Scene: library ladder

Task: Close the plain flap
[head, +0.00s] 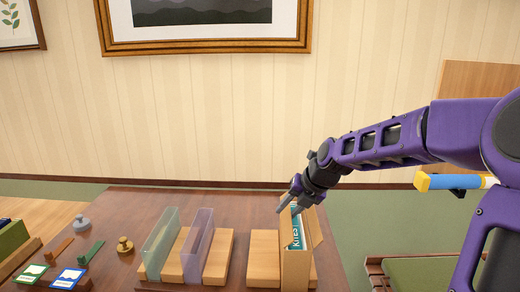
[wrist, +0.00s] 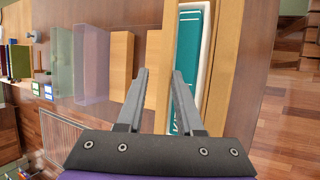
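A tan upright case (head: 295,262) stands at the right part of the table, open at the top. A teal book lettered "KITES" (head: 297,230) is inside it, and the book also shows in the wrist view (wrist: 196,62). A tan flap (head: 314,228) stands up at the case's right side. I cannot tell which flap is the plain one. My gripper (head: 284,206) is at the top left of the case. In the wrist view its fingers (wrist: 160,72) are apart, with a tan panel edge showing between them; I cannot tell whether they touch it.
A green clear panel (head: 160,245) and a purple clear panel (head: 197,245) stand between wooden blocks left of the case. A brass knob (head: 125,245), a grey knob (head: 81,225) and small labelled cards (head: 68,278) are further left. A yellow-and-blue bar (head: 450,181) is at the right.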

